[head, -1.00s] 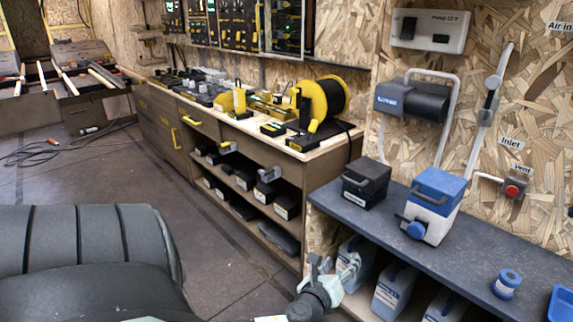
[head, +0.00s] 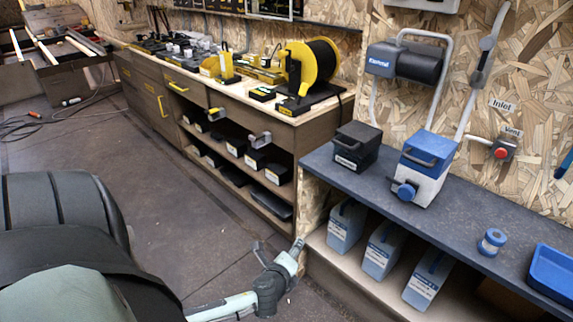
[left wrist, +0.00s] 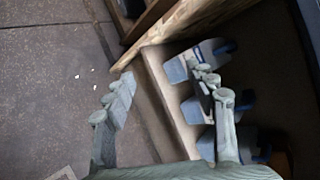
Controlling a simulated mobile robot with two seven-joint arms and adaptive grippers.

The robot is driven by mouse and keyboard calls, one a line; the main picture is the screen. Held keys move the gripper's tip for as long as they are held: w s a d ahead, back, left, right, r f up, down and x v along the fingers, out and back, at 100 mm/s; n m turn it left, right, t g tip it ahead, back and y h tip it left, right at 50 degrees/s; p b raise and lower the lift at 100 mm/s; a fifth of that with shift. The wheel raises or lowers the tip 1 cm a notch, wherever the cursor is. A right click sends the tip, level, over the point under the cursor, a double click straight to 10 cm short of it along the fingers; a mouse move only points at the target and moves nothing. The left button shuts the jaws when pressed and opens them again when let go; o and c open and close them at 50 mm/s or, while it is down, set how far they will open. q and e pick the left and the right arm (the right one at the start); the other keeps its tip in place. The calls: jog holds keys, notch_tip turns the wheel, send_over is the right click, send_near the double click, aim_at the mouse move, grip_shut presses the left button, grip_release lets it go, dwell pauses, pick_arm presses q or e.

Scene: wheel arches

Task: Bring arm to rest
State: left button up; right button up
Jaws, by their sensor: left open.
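My left gripper (head: 278,246) is low in the head view, just left of the end panel of the blue-topped bench's lower shelf. It is open with nothing between its fingers. In the left wrist view the two spread fingers (left wrist: 163,82) hang over the floor and the wooden shelf edge. Several blue-grey containers (left wrist: 187,67) show behind and beside the right finger. My right gripper is in neither view.
The lower shelf holds blue-grey containers (head: 381,250). The blue-grey benchtop (head: 460,247) carries a black box (head: 356,146), a blue-and-white unit (head: 423,170) and a blue tray (head: 552,272). A long workbench (head: 190,95) stands behind. Dark floor (head: 190,230) left of the gripper is clear.

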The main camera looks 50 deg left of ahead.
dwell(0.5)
pick_arm(q)
jog(key=s+d+f+n+g+h, duration=0.5)
jog(key=s+d+f+n+g, duration=0.2)
jog(key=s+d+f+n, duration=0.5)
jog(key=s+f+n, duration=0.3)
jog(key=n, duration=0.1)
jog(key=shift+d+f, duration=0.15)
jog(key=shift+d, duration=0.25)
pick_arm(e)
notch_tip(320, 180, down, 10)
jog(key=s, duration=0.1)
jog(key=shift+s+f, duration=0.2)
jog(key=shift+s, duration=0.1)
pick_arm(q)
jog(key=shift+c, duration=0.5)
